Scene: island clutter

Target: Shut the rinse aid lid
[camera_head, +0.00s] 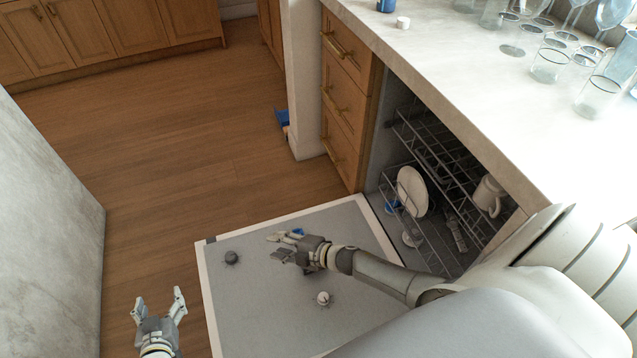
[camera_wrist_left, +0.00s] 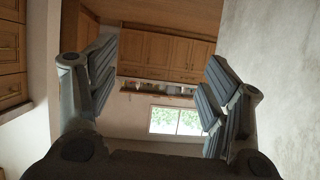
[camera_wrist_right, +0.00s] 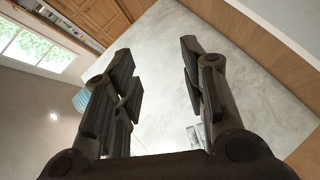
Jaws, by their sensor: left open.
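The dishwasher door (camera_head: 240,310) lies folded down flat. A dark round knob-like piece (camera_head: 231,257) sits near its far left corner and a small white round piece (camera_head: 323,298) nearer its middle. A bit of blue (camera_head: 297,231) shows beside my right gripper, partly hidden by it. I cannot tell which of these is the rinse aid lid. My right gripper (camera_head: 277,245) is over the door, fingers apart and empty; they also show apart in the right wrist view (camera_wrist_right: 160,85). My left gripper (camera_head: 160,303) is open and empty, left of the door.
Dishwasher racks (camera_head: 430,165) hold a white plate (camera_head: 411,191) and a mug (camera_head: 488,195). Several glasses (camera_head: 550,62) stand on the counter (camera_head: 450,75) above. A pale marble-like block (camera_head: 45,220) borders the left. The wooden floor (camera_head: 180,150) between is mostly clear.

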